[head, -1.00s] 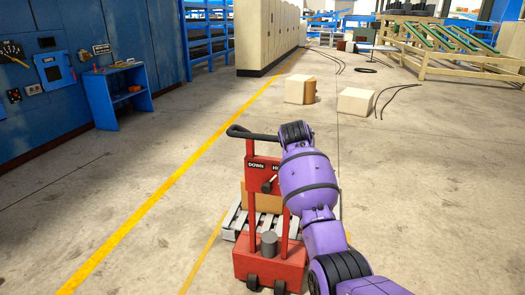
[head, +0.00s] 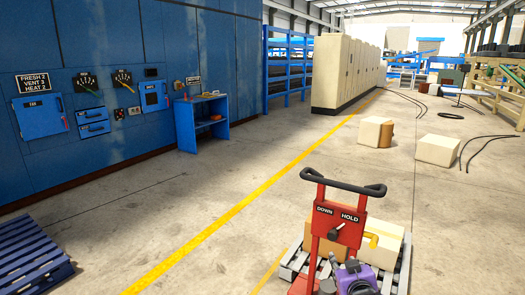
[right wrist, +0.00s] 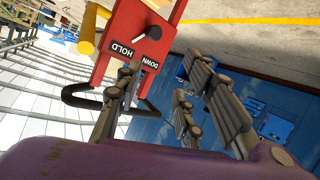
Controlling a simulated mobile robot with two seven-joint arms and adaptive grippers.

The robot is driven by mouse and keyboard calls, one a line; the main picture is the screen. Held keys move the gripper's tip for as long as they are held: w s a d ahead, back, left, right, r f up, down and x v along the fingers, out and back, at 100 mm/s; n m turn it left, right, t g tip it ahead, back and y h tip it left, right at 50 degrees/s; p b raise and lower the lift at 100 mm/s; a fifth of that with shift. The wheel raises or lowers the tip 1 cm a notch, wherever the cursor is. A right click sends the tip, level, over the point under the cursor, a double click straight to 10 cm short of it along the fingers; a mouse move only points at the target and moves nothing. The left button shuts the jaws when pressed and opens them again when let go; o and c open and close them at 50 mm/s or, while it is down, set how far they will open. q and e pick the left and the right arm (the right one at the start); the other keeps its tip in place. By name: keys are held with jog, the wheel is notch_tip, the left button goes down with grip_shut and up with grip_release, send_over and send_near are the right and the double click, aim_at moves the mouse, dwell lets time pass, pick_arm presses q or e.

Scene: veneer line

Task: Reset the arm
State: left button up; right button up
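My right arm (head: 358,280) shows as a purple and dark piece at the bottom of the head view, low in front of the red pallet truck (head: 317,215). In the right wrist view my right gripper (right wrist: 168,100) has its dark fingers spread apart with nothing between them. The truck's red panel (right wrist: 128,30) lies beyond the fingers, and I cannot tell the exact distance. The panel carries DOWN and HOLD labels and a dark lever (head: 336,232). My left gripper is in neither view.
A blue control wall (head: 150,60) stands left, with a small blue stand (head: 203,125). A dark blue pallet (head: 30,250) lies lower left. Floor around the yellow line is clear.

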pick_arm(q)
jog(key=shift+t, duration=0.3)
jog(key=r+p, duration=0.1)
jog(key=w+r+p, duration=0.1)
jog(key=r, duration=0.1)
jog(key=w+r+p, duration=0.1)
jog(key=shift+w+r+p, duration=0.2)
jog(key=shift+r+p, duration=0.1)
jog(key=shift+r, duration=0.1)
pick_arm(e)
jog(key=s+a+f+g, duration=0.1)
jog(key=s+f, duration=0.5)
jog(key=s, duration=1)
jog(key=s+a+f+m+g+y, duration=0.1)
jog(key=s+f, duration=0.5)
jog(key=s, duration=1)
jog(key=s+a+f+g, duration=0.2)
jog(key=s+f, duration=0.4)
jog(key=s, duration=1)
jog(key=shift+s+a+f+g+y, duration=0.3)
jog(key=shift+a+f+g, duration=0.1)
jog(key=shift+g, duration=0.1)
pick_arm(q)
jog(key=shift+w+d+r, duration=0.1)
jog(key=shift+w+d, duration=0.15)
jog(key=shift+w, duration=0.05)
